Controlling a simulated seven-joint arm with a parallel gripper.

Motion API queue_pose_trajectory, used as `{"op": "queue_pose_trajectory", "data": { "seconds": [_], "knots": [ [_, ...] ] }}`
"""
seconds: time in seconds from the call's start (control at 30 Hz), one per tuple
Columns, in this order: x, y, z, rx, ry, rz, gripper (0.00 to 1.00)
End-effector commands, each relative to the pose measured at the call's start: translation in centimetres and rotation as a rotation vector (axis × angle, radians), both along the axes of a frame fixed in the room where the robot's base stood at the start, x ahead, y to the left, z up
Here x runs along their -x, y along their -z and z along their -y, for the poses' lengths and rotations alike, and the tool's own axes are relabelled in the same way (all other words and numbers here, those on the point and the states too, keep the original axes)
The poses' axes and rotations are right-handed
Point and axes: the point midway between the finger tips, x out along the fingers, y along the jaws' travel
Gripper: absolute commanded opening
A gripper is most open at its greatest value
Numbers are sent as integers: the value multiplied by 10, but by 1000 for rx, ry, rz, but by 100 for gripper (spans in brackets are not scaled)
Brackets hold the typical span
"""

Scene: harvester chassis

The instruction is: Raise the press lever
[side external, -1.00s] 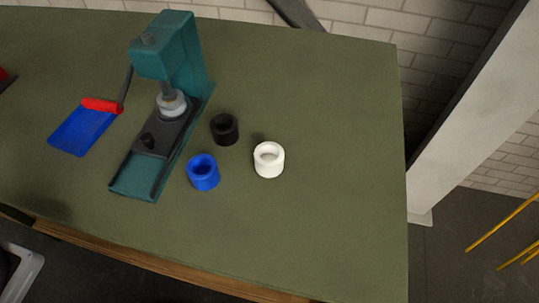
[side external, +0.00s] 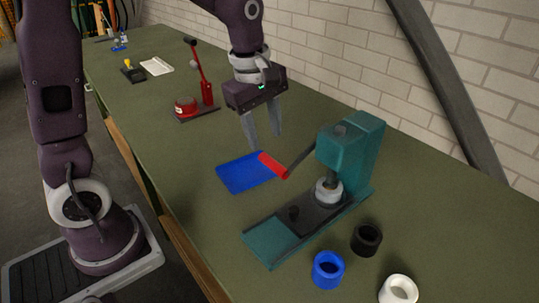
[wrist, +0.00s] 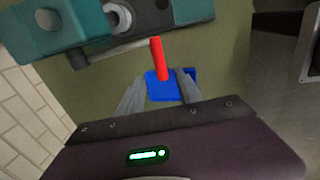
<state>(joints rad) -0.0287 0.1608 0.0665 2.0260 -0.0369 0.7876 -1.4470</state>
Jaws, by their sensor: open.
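The teal press (side external: 350,150) stands on the green table. Its grey lever ends in a red handle (side external: 272,165), which hangs low at the press's left side, over a flat blue pad (side external: 240,172). My gripper (side external: 264,143) is open and empty, fingers pointing down, above the pad and a little behind the red handle in the side view. In the wrist view, the red handle (wrist: 159,59) shows beyond and between my two fingertips (wrist: 158,82), with the blue pad (wrist: 173,92) beneath. I cannot tell whether the fingers touch the handle.
A red tool with an upright lever (side external: 198,100) stands behind my gripper. A brick wall (side external: 440,90) runs along the table's far side.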

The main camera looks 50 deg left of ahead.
Motion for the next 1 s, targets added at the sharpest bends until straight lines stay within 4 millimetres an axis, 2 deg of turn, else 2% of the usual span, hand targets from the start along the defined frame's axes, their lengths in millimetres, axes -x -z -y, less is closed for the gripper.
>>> {"op": "queue_pose_trajectory", "data": {
  "seconds": [0.33,0.47,0.67,0.9,1.0],
  "knots": [
    [-9,59,0,1,-9,-6,42],
    [-11,68,0,1,-8,-3,42],
    [-11,68,0,1,-7,-1,42],
    [-11,68,0,1,-7,-1,0],
    [-11,67,0,1,-7,-1,0]
  ]
}}
